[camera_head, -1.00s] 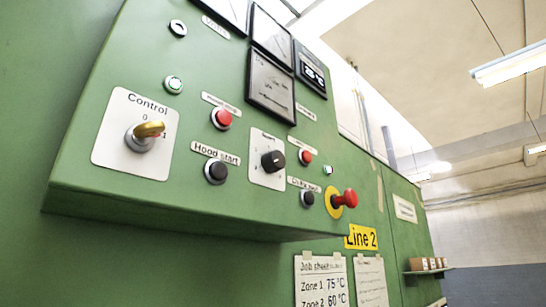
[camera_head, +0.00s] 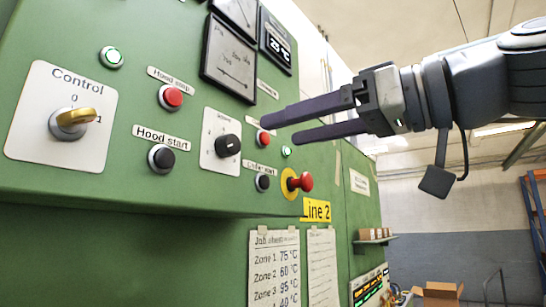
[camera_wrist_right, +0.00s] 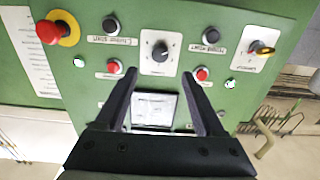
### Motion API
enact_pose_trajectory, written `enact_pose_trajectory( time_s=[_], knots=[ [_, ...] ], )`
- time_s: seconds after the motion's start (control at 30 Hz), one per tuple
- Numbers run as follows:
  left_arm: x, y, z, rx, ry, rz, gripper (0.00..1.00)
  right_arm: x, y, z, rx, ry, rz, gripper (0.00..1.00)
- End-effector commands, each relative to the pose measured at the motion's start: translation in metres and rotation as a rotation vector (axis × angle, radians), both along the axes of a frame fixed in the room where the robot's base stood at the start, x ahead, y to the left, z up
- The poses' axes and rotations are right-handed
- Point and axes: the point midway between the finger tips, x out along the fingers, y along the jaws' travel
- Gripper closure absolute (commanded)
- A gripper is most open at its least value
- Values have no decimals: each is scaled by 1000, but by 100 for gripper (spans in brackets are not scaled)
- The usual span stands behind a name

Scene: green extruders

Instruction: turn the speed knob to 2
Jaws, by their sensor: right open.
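The speed knob is the black rotary knob (camera_head: 228,145) on a small white plate (camera_head: 211,159) on the green panel. Its label and scale are too small to read in the head view. In the right wrist view the knob (camera_wrist_right: 160,52) shows upside down on its plate, with scale marks around it; I cannot read its setting for sure. My right gripper (camera_head: 280,128) is open and empty, its two dark fingers pointing left toward the panel, right of the knob and apart from it. In the wrist view the fingertips (camera_wrist_right: 160,73) flank the area beside the knob. My left gripper is not in view.
Close around the knob are red buttons (camera_head: 171,97), black buttons (camera_head: 162,158) and a red mushroom button (camera_head: 304,182) on a yellow ring. A yellow-handled Control switch (camera_head: 75,119) is at left. Meters (camera_head: 229,60) sit above. The panel's lower edge overhangs job sheets (camera_head: 274,268).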

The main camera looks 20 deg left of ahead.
Motion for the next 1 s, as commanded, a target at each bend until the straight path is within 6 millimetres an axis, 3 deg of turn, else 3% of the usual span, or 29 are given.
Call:
enact_pose_trajectory(
  time_s=[0.5,0.93,0.97,1.0],
  knots=[
    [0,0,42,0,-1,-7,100,28,78,2,-3,4,2,29],
    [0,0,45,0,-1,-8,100,32,89,-1,-2,3,-1,29],
    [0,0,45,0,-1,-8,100,32,89,-1,-2,3,-1,33],
    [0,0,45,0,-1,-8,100,32,89,-1,-2,3,-1,48]
  ],
)
